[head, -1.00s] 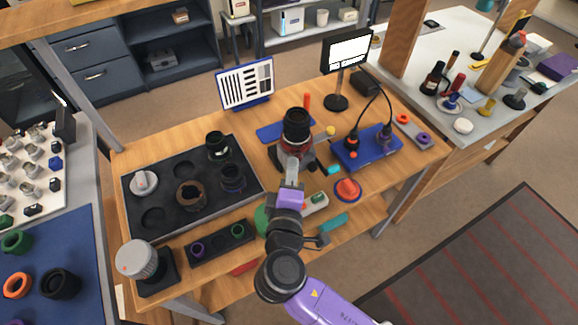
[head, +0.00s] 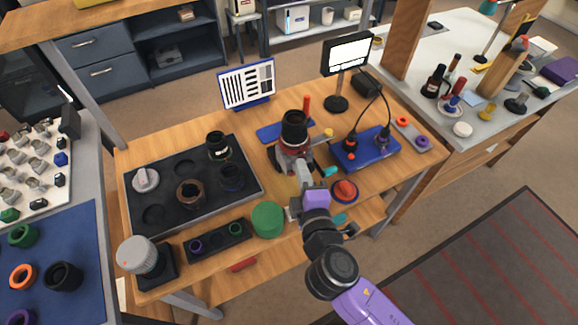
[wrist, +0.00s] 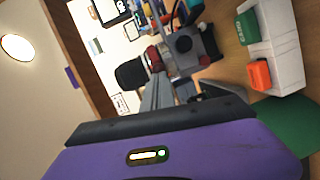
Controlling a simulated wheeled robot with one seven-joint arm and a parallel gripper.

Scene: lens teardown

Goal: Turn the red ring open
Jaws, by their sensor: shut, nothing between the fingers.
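The lens (head: 294,128) stands upright with its black barrel on top, held in a dark stand at the middle of the workbench. Its red ring (head: 293,149) shows below the barrel, partly hidden by my gripper. In the wrist view the black barrel (wrist: 131,73) and the red ring (wrist: 153,57) lie just beyond my fingertips. My gripper (head: 303,172) is in front of the lens, on the near side, with its fingers (wrist: 158,92) shut and nothing between them. I cannot tell whether the fingertips touch the ring.
A blue box with cables (head: 366,148) is right of the lens, and a dark tray (head: 160,222) with parts is left. A white bin (wrist: 277,50) shows close by.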

